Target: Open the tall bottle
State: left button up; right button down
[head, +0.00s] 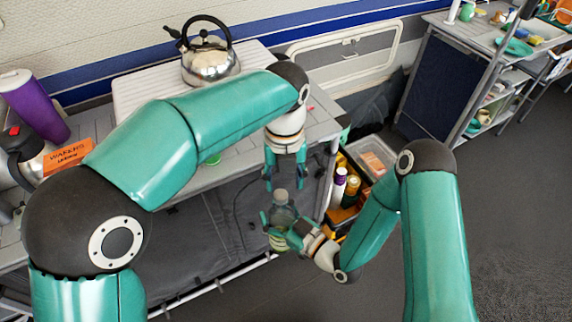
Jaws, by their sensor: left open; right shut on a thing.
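The tall bottle (283,212) looks clear with a greenish lower part and a grey-brown cap (281,195) on top. It is upright, held in front of the table's edge. My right gripper (278,228) is shut around the bottle's body from the right and hides part of it. My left gripper (285,182) points down with its fingers spread, directly above the cap. I see a small gap between its fingertips and the cap, and nothing between the fingers.
A kettle (208,62) stands on the grey table (310,125). A purple tumbler (34,106), a flask (22,152) and an orange box (68,155) are at the left. A crate (376,150) of bottles and packs sits right of the table. Dark floor (500,200) is open at the right.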

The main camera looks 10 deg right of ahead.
pick_arm(q)
jog(key=shift+f, duration=1.45)
jog(key=shift+c, duration=0.3)
